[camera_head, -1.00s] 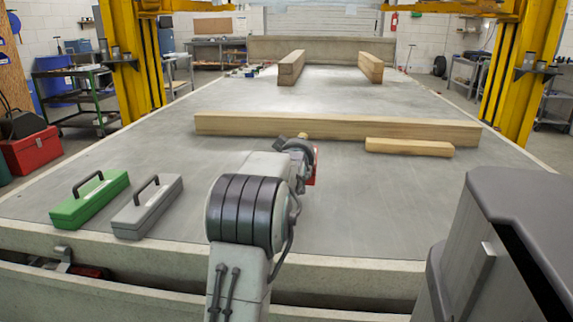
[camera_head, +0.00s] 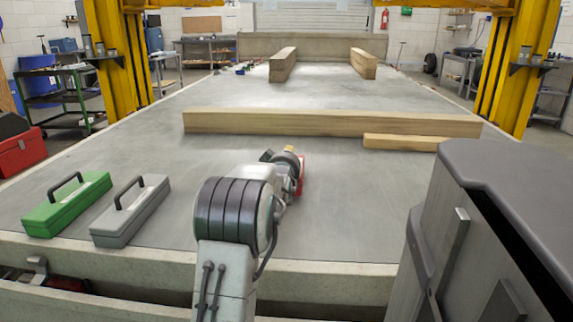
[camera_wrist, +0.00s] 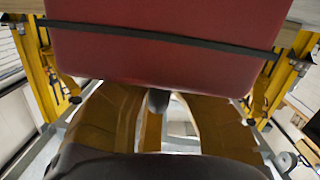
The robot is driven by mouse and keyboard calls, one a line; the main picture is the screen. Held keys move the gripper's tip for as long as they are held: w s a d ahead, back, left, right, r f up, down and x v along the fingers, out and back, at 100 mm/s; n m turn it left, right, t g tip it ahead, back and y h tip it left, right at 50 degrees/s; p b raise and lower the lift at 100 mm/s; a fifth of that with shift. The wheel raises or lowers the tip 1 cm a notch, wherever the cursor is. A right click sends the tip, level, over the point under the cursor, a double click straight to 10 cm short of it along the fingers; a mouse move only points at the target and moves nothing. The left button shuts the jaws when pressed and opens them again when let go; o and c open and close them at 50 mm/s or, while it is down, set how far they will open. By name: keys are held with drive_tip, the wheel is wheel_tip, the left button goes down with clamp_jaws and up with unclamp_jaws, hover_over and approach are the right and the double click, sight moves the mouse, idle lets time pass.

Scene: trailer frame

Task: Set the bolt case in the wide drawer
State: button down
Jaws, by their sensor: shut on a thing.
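A red case (camera_head: 302,176) is at the end of my arm, mostly hidden behind it in the head view. In the wrist view the red case (camera_wrist: 165,60) fills the upper middle, with a dark strip across it. My gripper (camera_head: 290,163) is shut on the red case, over the grey deck. No label is readable, so I cannot tell if it is the bolt case. A green case (camera_head: 66,204) and a grey case (camera_head: 130,211) stand side by side at the deck's left front. A long pale front panel (camera_head: 80,308) along the bottom edge may be the wide drawer; its inside is mostly hidden.
A large dark grey cabinet-like body (camera_head: 450,230) stands close on the right. A long timber (camera_head: 320,123) and a shorter one (camera_head: 405,142) lie across the deck (camera_head: 360,205) ahead. A metal fitting (camera_head: 37,265) shows in the gap at lower left. Yellow posts flank the deck.

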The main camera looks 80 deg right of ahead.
drive_tip(key=shift+f, duration=0.25)
drive_tip(key=shift+f, duration=0.1)
drive_tip(key=c, duration=1.8)
unclamp_jaws()
drive_tip(key=shift+f, duration=0.15)
drive_tip(key=o, duration=0.4)
drive_tip(key=shift+a, duration=0.1)
